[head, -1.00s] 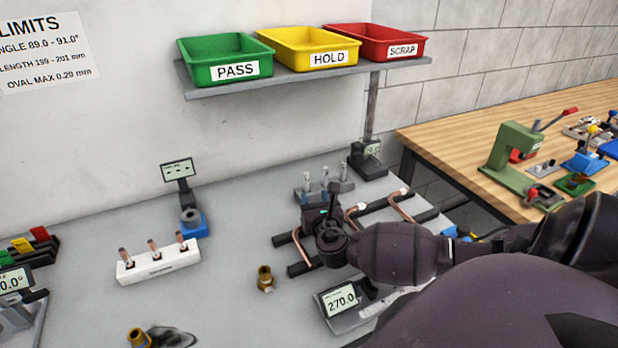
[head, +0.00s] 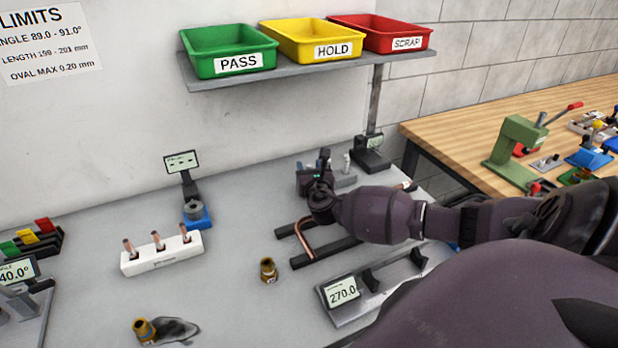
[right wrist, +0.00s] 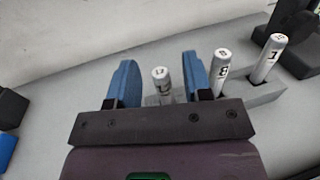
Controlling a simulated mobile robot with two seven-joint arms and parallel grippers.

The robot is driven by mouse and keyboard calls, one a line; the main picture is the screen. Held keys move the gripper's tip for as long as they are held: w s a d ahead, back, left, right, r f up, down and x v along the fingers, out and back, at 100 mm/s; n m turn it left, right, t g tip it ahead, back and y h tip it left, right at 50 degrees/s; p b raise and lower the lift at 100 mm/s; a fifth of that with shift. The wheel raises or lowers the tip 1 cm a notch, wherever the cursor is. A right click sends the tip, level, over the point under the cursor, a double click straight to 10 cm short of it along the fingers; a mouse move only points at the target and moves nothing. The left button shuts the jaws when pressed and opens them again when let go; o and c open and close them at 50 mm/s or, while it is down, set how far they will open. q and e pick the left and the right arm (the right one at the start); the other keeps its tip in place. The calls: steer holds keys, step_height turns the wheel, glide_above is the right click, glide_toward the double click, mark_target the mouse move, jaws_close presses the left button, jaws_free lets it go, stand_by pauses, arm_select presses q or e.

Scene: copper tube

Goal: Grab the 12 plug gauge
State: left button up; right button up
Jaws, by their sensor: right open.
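Plug gauges stand upright in a grey rack (right wrist: 245,97), seen in the right wrist view. One white-topped gauge (right wrist: 161,84) stands between the two blue fingers of my right gripper (right wrist: 160,64), and its marking is partly hidden and not surely readable. Two more gauges stand to the right, one (right wrist: 219,68) just outside the right finger and one (right wrist: 269,58) farther along. The fingers are open, with gaps to the gauge. In the head view my right gripper (head: 323,162) covers much of the rack (head: 346,181). My left gripper is not in view.
A white holder (head: 163,256) and brass fittings (head: 268,270) are to the left. A shelf with bins (head: 228,63) hangs above.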

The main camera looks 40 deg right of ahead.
steer(key=shift+w+d, duration=0.25)
steer(key=shift+w, duration=0.2)
steer(key=shift+c, duration=0.4)
jaws_close()
step_height(320, 180, up, 10)
steer(key=shift+p, duration=0.55)
